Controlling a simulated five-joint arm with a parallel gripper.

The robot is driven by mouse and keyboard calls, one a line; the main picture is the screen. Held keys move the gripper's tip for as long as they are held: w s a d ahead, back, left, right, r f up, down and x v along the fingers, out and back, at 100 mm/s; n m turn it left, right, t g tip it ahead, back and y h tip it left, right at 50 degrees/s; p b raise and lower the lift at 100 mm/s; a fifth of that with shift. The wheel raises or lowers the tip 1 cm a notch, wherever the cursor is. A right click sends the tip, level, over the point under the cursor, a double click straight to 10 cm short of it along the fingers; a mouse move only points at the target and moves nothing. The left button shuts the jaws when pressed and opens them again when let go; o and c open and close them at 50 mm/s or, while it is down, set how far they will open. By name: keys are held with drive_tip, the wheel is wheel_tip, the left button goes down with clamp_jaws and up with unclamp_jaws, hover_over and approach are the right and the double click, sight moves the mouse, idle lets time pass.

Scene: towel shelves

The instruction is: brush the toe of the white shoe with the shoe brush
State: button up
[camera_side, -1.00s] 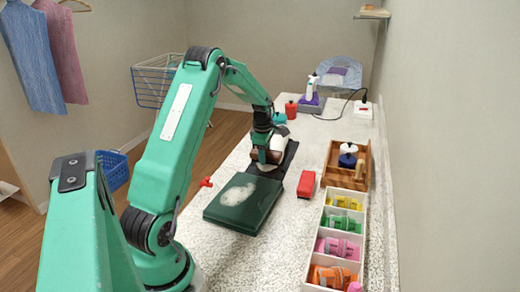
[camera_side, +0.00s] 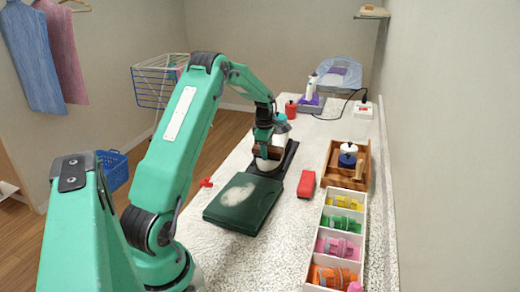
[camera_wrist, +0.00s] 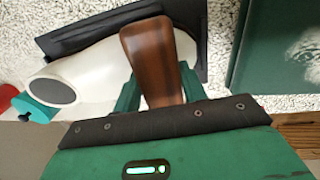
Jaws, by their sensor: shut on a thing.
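The white shoe (camera_wrist: 92,72) lies on a dark mat (camera_wrist: 75,38) in the wrist view, its round opening to the left. In the side view its pale toe (camera_side: 266,164) shows below my gripper (camera_side: 265,150). My gripper is shut on the brown wooden shoe brush (camera_wrist: 150,60), which also shows in the side view (camera_side: 274,152). The brush is over the toe end of the shoe. Its bristles are hidden, so I cannot tell whether they touch the shoe. My gripper hides part of the shoe in the side view.
A dark green case (camera_side: 243,205) with a white patch lies in front of the mat. A red box (camera_side: 306,184) is right of it. A wooden tray (camera_side: 334,178) and a white divided tray (camera_side: 327,225) line the right side. A red clamp (camera_side: 206,183) is at the left edge.

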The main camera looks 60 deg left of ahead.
drive_tip(key=shift+w+a, duration=0.1)
drive_tip(key=shift+a, duration=0.05)
drive_tip(key=shift+w+a, duration=0.45)
idle(0.5)
drive_tip(key=shift+s+d, duration=0.1)
drive_tip(key=shift+s+d, duration=0.45)
drive_tip(key=shift+d, duration=0.05)
idle(0.5)
drive_tip(key=shift+s+d, duration=0.2)
drive_tip(key=shift+s, duration=0.05)
drive_tip(key=shift+s+d+f, duration=0.15)
drive_tip(key=shift+s+d, duration=0.4)
drive_tip(key=shift+d, duration=0.05)
